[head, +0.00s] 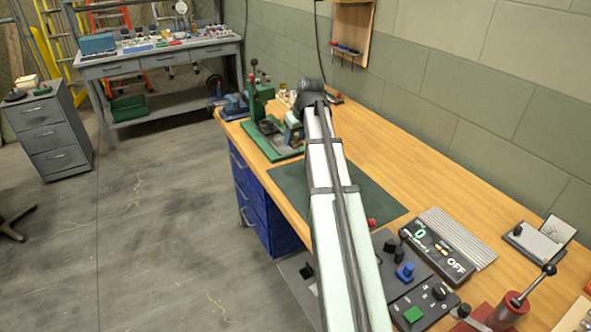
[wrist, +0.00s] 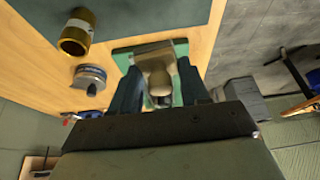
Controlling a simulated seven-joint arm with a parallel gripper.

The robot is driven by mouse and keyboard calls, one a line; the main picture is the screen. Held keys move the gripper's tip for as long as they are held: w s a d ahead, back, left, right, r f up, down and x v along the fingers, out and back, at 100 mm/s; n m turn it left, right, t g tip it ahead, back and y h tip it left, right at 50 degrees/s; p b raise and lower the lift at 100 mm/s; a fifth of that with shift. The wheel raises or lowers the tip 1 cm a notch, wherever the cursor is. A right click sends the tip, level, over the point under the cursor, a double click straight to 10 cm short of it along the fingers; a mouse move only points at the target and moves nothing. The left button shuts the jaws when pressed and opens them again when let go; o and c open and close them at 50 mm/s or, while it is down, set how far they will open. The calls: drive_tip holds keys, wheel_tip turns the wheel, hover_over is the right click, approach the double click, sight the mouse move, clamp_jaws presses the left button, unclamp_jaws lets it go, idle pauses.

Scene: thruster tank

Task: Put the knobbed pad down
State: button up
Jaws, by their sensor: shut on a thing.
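The knobbed pad (wrist: 156,58) is a tan block with a rounded knob, seen in the middle of the wrist view. My gripper (wrist: 160,84) is shut on it, with one dark finger on each side of the knob. Behind the pad in the wrist view is a green plate (wrist: 182,50). I cannot tell whether the pad touches the plate or hangs above it. In the head view my arm reaches to the far end of the wooden bench, beside the green press (head: 258,98), and largely hides the gripper and pad.
A brass cylinder (wrist: 76,32) and a round blue-grey part (wrist: 89,78) stand left of the pad in the wrist view. A dark green mat (head: 374,200) lies bare on the bench (head: 420,160). Control boxes (head: 438,248) and a red lever tool (head: 508,308) occupy the near end.

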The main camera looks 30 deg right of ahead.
sight(294, 167)
drive_tip(key=shift+w+d+m+h, duration=0.15)
drive_tip(key=shift+m+h, duration=0.15)
drive_tip(key=shift+m, duration=0.3)
drive_tip(key=shift+f+m, duration=0.15)
drive_tip(key=shift+m, duration=0.15)
drive_tip(key=shift+f, duration=4.85)
drive_tip(key=shift+f, duration=0.1)
drive_tip(key=o, duration=1)
drive_tip(key=v, duration=1.2)
